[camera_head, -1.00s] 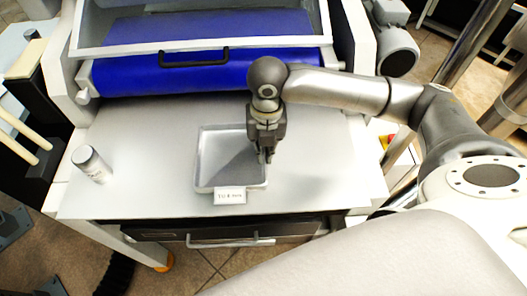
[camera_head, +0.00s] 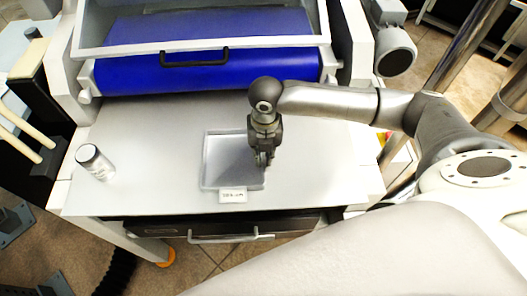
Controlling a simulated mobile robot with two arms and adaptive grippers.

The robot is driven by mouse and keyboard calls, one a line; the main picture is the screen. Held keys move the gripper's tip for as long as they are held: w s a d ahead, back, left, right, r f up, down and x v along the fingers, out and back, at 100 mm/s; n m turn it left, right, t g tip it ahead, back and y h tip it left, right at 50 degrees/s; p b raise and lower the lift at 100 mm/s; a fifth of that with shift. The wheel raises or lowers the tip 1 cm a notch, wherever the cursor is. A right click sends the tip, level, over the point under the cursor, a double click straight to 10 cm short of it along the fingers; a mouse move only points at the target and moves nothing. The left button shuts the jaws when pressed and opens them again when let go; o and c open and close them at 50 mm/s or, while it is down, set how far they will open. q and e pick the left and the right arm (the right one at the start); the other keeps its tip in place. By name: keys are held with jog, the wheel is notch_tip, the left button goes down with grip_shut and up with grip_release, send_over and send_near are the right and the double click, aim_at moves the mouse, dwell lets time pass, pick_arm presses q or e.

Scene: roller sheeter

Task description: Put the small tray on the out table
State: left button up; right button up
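The small tray (camera_head: 205,162) is a shallow, square, grey tray with a white label (camera_head: 233,195) at its front edge. It is over the pale out table (camera_head: 320,175), level, and looks to rest on it or hang just above; I cannot tell which. It looks empty. My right gripper (camera_head: 264,158) points down at the tray's right wall, with its fingers around the rim, and appears shut on it. The finger contact is small and partly hidden. My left gripper is not in view.
A drawer (camera_head: 225,229) is below the front edge. Table space right of the tray is clear.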

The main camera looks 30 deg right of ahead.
jog(key=shift+o, duration=0.9)
jog(key=shift+r, duration=0.15)
notch_tip(320, 180, up, 12)
jog(key=b, duration=0.2)
jog(key=shift+d, duration=0.15)
jog(key=shift+s, duration=0.1)
